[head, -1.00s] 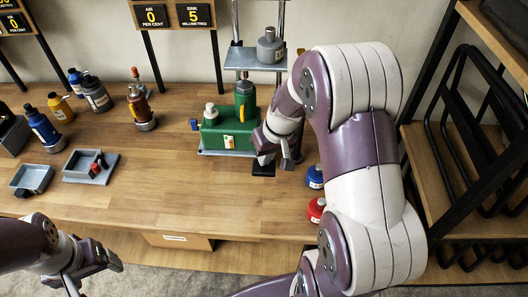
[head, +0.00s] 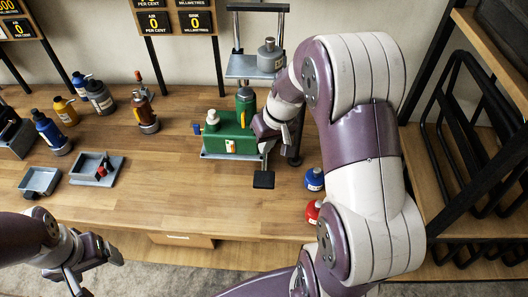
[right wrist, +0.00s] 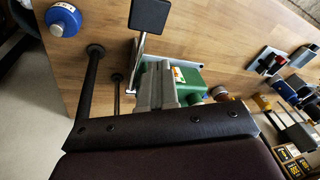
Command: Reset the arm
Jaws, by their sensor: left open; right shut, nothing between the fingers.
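A green machine (head: 226,140) stands on the wooden bench; in the right wrist view its green body (right wrist: 190,84) shows behind the fingers. A silver lever with a black pad (head: 263,180) sticks out at its front right. The pad also shows in the right wrist view (right wrist: 149,14). My right gripper (head: 268,142) is shut and empty beside the machine's right side, close to the lever's base; its fingertips are partly hidden in the head view. I cannot tell whether it touches the lever. My left gripper (head: 97,268) is open and empty in front of the bench.
A raised grey platform (head: 250,68) holds a grey bottle (head: 270,55) behind the machine. Grey trays (head: 97,168) and several bottles are at left. The middle bench is clear. A black rack (head: 470,150) stands right.

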